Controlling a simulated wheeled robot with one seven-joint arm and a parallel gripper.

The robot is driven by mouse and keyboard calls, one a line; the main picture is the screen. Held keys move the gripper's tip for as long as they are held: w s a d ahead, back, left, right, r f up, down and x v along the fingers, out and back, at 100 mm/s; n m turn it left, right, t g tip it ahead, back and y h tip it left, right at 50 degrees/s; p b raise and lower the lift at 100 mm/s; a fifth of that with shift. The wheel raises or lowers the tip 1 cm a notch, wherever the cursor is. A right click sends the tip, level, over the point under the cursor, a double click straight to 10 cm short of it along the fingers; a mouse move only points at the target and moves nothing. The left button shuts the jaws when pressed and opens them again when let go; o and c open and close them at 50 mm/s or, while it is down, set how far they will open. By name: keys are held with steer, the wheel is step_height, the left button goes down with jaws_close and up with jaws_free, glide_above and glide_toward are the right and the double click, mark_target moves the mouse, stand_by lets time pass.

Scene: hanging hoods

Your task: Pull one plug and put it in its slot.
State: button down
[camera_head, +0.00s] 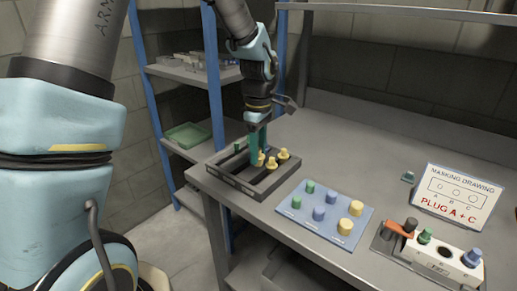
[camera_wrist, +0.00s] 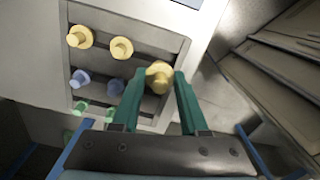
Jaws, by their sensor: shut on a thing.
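My gripper (camera_head: 257,152) has teal fingers and points down into the dark plug tray at the table's left end. In the wrist view my gripper (camera_wrist: 160,80) is shut on a yellow plug (camera_wrist: 158,76) at its fingertips. I cannot tell whether this plug is clear of the tray. Two other yellow plugs (camera_wrist: 80,37) are in the same row, with blue and green ones in the rows nearer.
A blue board (camera_head: 325,225) bears green, blue and yellow plugs in pairs. A small green piece (camera_head: 408,177) lies behind. The table's back middle is clear.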

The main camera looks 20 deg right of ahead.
mark_target(258, 165)
steer(key=shift+f+b, duration=1.7)
steer(key=shift+f, duration=0.65)
steer(key=shift+f+b, duration=0.65)
steer(key=shift+f, duration=0.25)
steer(key=shift+c, duration=1.8)
jaws_free()
steer(key=shift+r, duration=0.1)
step_height(258, 165, up, 11)
steer(key=shift+f+b, duration=0.2)
steer(key=shift+b, duration=0.65)
steer(key=s+a+f+m, duration=0.1)
steer(key=a+f+m, duration=0.1)
steer(key=a, duration=0.8)
steer(key=s+a+f+m+t, duration=0.1)
steer(key=a+f+m, duration=0.2)
steer(key=a, duration=0.7)
steer(key=s+a+f+m, duration=0.2)
steer(key=a+m, duration=0.2)
steer(key=a, duration=0.6)
steer(key=shift+f+t, duration=0.25)
steer(key=shift+t, duration=0.05)
